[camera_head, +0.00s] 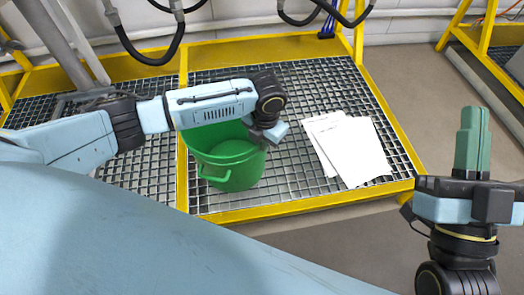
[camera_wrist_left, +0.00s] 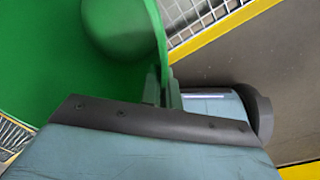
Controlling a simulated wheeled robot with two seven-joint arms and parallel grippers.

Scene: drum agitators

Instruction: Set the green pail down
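The green pail (camera_head: 228,170) is upright on or just above the metal grating, left of the papers; I cannot tell whether its base touches. It has a green side handle near its front left. My left gripper (camera_head: 262,138) is at the pail's right rim, its fingertips mostly hidden in the head view. In the left wrist view, the fingers (camera_wrist_left: 163,90) are closed on the rim of the pail (camera_wrist_left: 60,60), which fills the upper left. My right gripper (camera_head: 473,140) points upward at the right, away from the pail, its green fingers together with nothing between them.
White papers (camera_head: 346,149) lie on the grating (camera_head: 300,95) right of the pail. A yellow frame (camera_head: 310,207) edges the platform, and a yellow bar runs beside the pail's left. Black hoses (camera_head: 150,55) hang at the back. Bare floor lies to the right.

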